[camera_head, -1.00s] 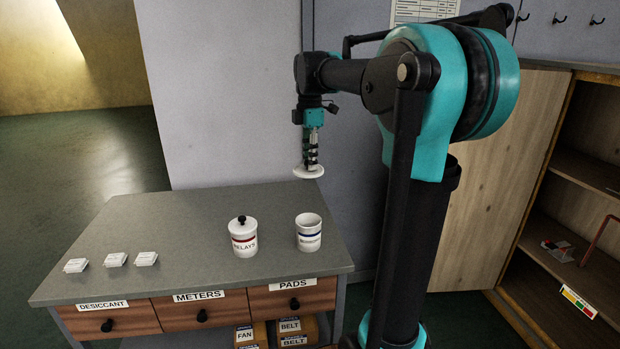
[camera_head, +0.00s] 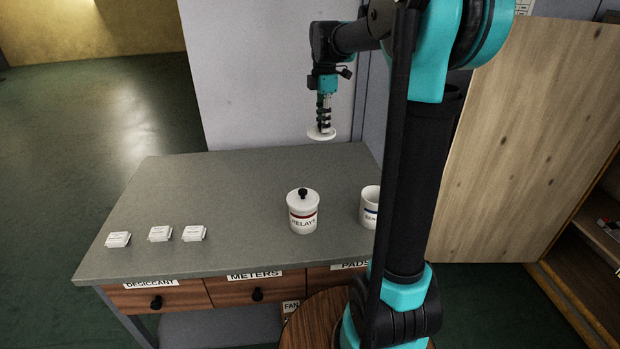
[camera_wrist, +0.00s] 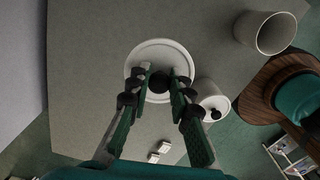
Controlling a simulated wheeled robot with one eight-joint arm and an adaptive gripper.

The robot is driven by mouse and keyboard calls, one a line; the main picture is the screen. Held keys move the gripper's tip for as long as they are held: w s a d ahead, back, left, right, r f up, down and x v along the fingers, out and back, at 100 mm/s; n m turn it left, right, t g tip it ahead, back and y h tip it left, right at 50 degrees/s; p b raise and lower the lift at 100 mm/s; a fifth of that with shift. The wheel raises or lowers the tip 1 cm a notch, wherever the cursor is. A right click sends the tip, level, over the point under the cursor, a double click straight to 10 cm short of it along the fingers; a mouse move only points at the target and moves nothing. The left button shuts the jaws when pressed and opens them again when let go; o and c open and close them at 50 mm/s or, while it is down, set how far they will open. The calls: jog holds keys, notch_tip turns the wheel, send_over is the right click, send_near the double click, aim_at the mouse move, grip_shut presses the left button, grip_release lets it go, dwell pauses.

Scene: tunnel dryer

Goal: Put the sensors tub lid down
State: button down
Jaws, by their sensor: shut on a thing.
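My gripper (camera_head: 323,122) is shut on the dark knob of a round white lid (camera_head: 321,134) and holds it in the air above the back of the grey bench. In the wrist view the lid (camera_wrist: 160,58) hangs between my fingers (camera_wrist: 160,85). The blue-banded tub (camera_head: 370,205) stands upright at the bench's right, partly hidden by my arm, with only part of its label showing. In the wrist view that tub (camera_wrist: 265,32) is open and empty-looking, apart from the lid.
A red-banded RELAYS tub (camera_head: 303,211) with its lid on stands left of the open tub. Several small white packs (camera_head: 160,233) lie at the bench's left front. The bench top (camera_head: 235,185) is clear in the middle. A round wooden top (camera_head: 318,322) is in front.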

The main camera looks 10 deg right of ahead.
notch_tip(320, 180, down, 20)
jog(key=shift+w+a+r, duration=0.1)
dwell(0.5)
jog(key=c, duration=1.8)
grip_release()
jog(key=shift+c, duration=0.2)
jog(key=o, duration=0.5)
notch_tip(320, 180, up, 12)
jog(key=shift+r, duration=0.1)
